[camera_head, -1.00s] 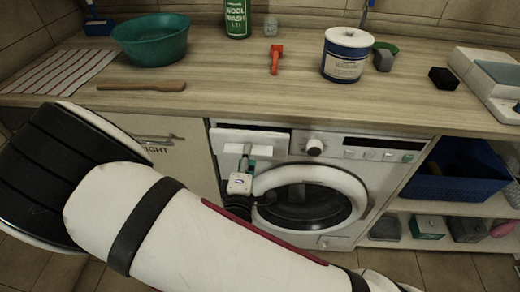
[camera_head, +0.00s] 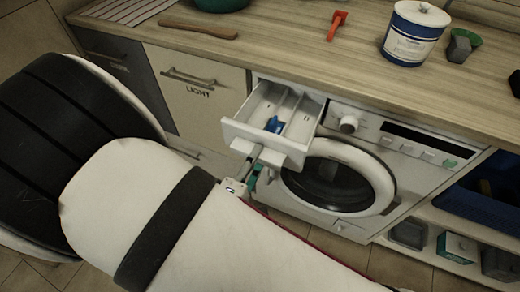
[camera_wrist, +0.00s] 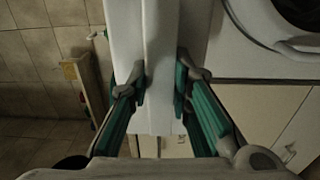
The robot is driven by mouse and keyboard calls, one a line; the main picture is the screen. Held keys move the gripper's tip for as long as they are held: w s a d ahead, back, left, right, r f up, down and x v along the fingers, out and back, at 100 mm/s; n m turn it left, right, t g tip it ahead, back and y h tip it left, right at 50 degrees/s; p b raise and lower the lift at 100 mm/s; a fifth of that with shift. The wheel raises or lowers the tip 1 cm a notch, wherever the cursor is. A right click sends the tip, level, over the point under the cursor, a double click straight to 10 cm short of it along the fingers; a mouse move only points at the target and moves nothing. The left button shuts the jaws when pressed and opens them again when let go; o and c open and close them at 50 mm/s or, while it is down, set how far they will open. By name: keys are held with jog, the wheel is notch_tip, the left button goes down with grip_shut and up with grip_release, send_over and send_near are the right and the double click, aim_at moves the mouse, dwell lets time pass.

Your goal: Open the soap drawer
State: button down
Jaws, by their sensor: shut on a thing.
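The soap drawer (camera_head: 278,112) of the white washing machine (camera_head: 330,180) is pulled out at its upper left. Its compartments show from above, with a blue insert (camera_head: 274,125) inside. My gripper (camera_head: 256,170) is at the drawer's front, shut on its white handle (camera_head: 268,149). In the wrist view, the green-lined fingers of my gripper (camera_wrist: 160,85) close on both sides of the white handle (camera_wrist: 160,50). The round door of the machine is shut, to the right of my gripper.
The wooden worktop (camera_head: 290,45) above holds a blue and white tub (camera_head: 414,35), a red tool (camera_head: 337,24) and a wooden stick (camera_head: 198,30). A cabinet marked LIGHT (camera_head: 195,100) stands left of the drawer. Open shelves with a blue basket (camera_head: 470,200) are at right.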

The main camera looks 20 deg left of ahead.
jog(key=shift+s+f, duration=0.15)
jog(key=shift+f, duration=0.15)
jog(key=c, duration=1.5)
grip_release()
jog(key=shift+r, duration=0.2)
